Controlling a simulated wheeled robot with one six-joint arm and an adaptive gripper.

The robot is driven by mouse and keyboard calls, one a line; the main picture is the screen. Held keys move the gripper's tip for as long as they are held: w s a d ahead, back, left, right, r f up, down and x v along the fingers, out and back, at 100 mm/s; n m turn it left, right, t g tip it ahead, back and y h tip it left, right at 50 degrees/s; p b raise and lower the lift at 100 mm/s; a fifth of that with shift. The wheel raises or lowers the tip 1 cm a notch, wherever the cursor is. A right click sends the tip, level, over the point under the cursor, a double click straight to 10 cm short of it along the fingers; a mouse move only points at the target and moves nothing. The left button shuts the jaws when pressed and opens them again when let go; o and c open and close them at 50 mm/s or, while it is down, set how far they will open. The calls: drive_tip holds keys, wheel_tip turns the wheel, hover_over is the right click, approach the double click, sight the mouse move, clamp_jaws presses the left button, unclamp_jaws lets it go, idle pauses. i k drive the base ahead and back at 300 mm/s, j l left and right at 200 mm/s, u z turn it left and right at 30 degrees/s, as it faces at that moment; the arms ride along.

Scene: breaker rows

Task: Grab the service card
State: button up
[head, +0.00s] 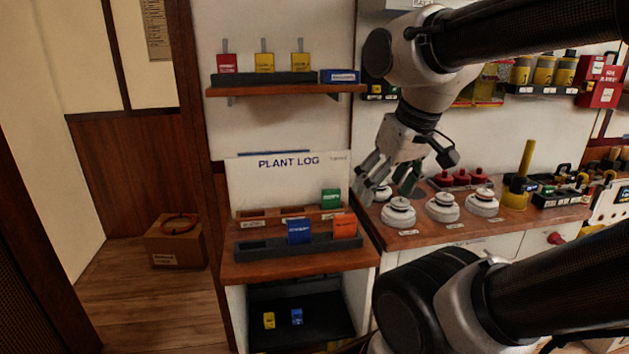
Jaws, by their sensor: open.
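Several small coloured cards are in view, and their print is too small to tell which is the service card. A green card (331,198), a blue card (299,231) and an orange card (344,226) stand in the racks below the PLANT LOG board (285,185). A red card (227,63) and two yellow cards (264,63) stand on the upper shelf. Another yellow card (268,320) and a blue card (297,316) lie in the dark bottom tray (325,324). My gripper (387,188) is open and empty, right of the green card, above the white round fixtures.
A blue labelled block (340,76) sits on the upper shelf (285,89). A cardboard box (174,242) stands on the floor at left. The floor in front of it is clear.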

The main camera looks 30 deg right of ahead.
sight(344, 225)
drive_tip(key=j+z, duration=0.75)
drive_tip(key=k+j+z, duration=0.15)
drive_tip(key=j+z, duration=0.25)
